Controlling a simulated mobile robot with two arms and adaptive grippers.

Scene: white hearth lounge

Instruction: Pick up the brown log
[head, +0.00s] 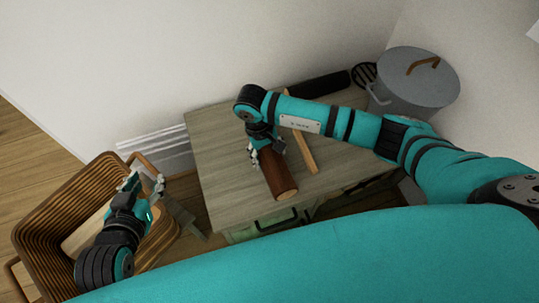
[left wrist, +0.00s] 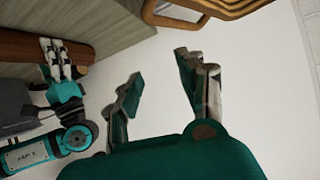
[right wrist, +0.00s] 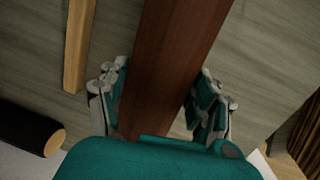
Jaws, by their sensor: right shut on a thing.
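The brown log (head: 281,181) lies on the grey wooden table, its cut end toward the near edge. My right gripper (head: 267,155) is shut on the log, one finger on each side. In the right wrist view the log (right wrist: 175,60) runs between the two fingers (right wrist: 165,105). The log (left wrist: 20,46) and my right gripper (left wrist: 60,65) also show in the left wrist view. I cannot tell whether the log is clear of the tabletop. My left gripper (head: 146,184) is open and empty above the wicker basket.
A light wood stick (head: 304,152) lies right of the log on the table (head: 217,160). A black log (head: 319,83) lies at the back. A grey lidded bucket (head: 425,88) stands behind the table. The wicker basket (head: 38,235), holding a pale piece of wood, stands left.

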